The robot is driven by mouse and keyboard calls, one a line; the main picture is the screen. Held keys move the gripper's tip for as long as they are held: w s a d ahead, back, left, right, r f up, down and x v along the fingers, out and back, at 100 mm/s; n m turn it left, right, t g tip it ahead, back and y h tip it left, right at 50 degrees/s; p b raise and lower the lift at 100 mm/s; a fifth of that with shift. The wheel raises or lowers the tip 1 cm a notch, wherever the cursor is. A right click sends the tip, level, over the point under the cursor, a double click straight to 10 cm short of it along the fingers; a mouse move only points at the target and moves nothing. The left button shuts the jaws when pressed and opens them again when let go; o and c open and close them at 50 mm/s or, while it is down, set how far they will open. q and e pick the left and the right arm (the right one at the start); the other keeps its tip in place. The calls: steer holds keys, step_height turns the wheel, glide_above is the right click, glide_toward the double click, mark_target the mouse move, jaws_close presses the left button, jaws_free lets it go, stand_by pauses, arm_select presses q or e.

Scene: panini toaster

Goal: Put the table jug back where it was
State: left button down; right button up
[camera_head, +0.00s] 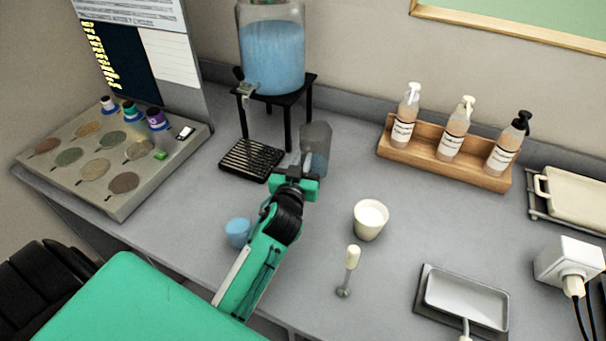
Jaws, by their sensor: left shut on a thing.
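The table jug (318,140) is a grey, see-through vessel near the middle of the counter. It stands about upright, just right of the black dispenser stand. My left gripper (306,168) is shut on it from the near side, and the green and black wrist hides part of its lower left side. I cannot tell whether the jug's base touches the counter. My right gripper is not in view.
A blue-filled dispenser (272,55) stands on a black stand (288,97), with a black slatted drip tray (238,164) in front. A blue cup (237,233), cream cup (369,220) and small pale-handled tool (351,258) are nearby. A wooden rack (425,159) holds pump bottles behind.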

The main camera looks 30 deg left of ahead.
arm_select(q)
steer(key=shift+f, duration=2.55)
steer(key=shift+f, duration=0.15)
steer(key=c, duration=1.5)
jaws_free()
